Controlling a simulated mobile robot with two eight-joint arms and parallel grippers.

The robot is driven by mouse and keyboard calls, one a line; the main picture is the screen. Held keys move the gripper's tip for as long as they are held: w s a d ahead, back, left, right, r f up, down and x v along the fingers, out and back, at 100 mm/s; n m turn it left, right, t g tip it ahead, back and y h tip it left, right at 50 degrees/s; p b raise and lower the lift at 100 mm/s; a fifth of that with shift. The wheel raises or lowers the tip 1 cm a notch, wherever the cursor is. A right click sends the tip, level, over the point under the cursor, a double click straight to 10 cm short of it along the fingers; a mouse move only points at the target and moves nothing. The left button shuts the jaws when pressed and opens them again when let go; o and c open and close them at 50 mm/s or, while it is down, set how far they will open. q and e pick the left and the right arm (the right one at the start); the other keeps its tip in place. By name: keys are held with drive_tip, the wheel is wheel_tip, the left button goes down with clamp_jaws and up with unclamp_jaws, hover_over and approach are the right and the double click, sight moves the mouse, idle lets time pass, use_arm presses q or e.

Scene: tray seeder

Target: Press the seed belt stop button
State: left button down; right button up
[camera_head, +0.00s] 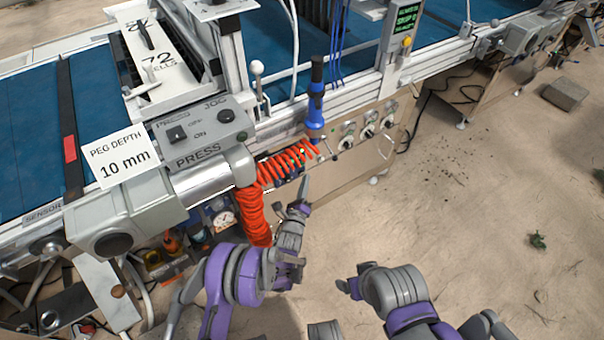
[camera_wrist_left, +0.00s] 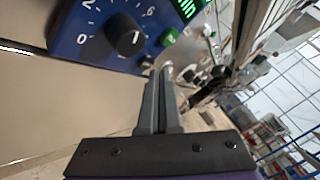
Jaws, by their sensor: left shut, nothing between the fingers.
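In the left wrist view a blue control panel (camera_wrist_left: 98,45) carries a black dial (camera_wrist_left: 126,36) with numbers, a green button (camera_wrist_left: 169,37) and a lit green display (camera_wrist_left: 188,8). A small dark button or knob (camera_wrist_left: 147,62) sits at its lower edge, near my fingertips; its label is not readable. No button clearly marked stop shows. My left gripper (camera_wrist_left: 161,75) is shut and empty, its tips close to the panel's lower edge; contact cannot be told. In the head view the left gripper (camera_head: 305,184) points up beside the orange coiled hose (camera_head: 255,215).
The seeder's front holds a PRESS box (camera_head: 205,135), a blue-handled tool (camera_head: 316,105) and a panel of knobs (camera_head: 367,130). A tall display (camera_head: 405,22) stands farther back. The coiled hose hangs close to my left wrist. The floor at right is mostly clear.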

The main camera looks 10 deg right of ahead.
use_arm(q)
drive_tip(key=shift+w, duration=0.15)
idle(0.3)
drive_tip(key=shift+w+a, duration=0.15)
drive_tip(key=shift+w, duration=0.15)
idle(0.3)
drive_tip(key=shift+s, duration=0.45)
drive_tip(key=shift+d, duration=0.2)
drive_tip(key=s+d+p, duration=0.2)
drive_tip(key=s+p, duration=0.2)
drive_tip(key=s, duration=0.1)
drive_tip(key=shift+s, duration=0.35)
idle(0.8)
